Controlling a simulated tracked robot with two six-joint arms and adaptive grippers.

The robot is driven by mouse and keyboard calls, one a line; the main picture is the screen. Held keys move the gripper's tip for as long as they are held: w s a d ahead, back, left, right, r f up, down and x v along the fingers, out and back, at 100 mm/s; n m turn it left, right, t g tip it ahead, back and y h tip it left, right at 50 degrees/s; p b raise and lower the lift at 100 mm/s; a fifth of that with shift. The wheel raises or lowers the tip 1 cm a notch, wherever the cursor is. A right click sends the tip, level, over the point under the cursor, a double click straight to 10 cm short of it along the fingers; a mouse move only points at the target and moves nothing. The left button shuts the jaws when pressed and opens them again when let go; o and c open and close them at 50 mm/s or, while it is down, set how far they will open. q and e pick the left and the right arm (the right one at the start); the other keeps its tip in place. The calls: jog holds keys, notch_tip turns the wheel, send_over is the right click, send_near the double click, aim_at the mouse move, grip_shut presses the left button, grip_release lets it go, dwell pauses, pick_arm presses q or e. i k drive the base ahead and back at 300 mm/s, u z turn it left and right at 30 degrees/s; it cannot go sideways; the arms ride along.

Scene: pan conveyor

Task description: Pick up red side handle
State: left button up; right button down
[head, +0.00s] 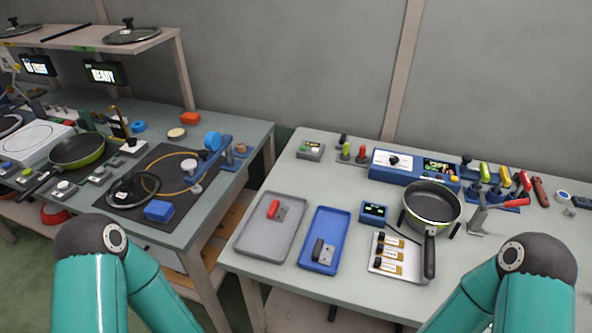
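A red side handle (273,208) with a grey metal bracket lies in the grey tray (246,245) on the right-hand table. A black handle (317,249) with a similar bracket lies in the blue tray (320,268) to its right. Only teal links of my two arms show, at the bottom left and bottom right. Both grippers are out of view, so their place relative to the red handle cannot be seen.
Right of the trays are a small display box (374,212), a metal plate (382,265) and a pan (432,203) whose handle points toward me. A blue control unit (412,168) stands behind. A gap separates this table from the left workbench (230,200).

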aim_at(279, 216)
jog(key=z, duration=1.5)
jog(key=i, duration=0.1)
jog(key=u, duration=2.85)
jog(key=k, duration=0.9)
jog(key=z, duration=0.2)
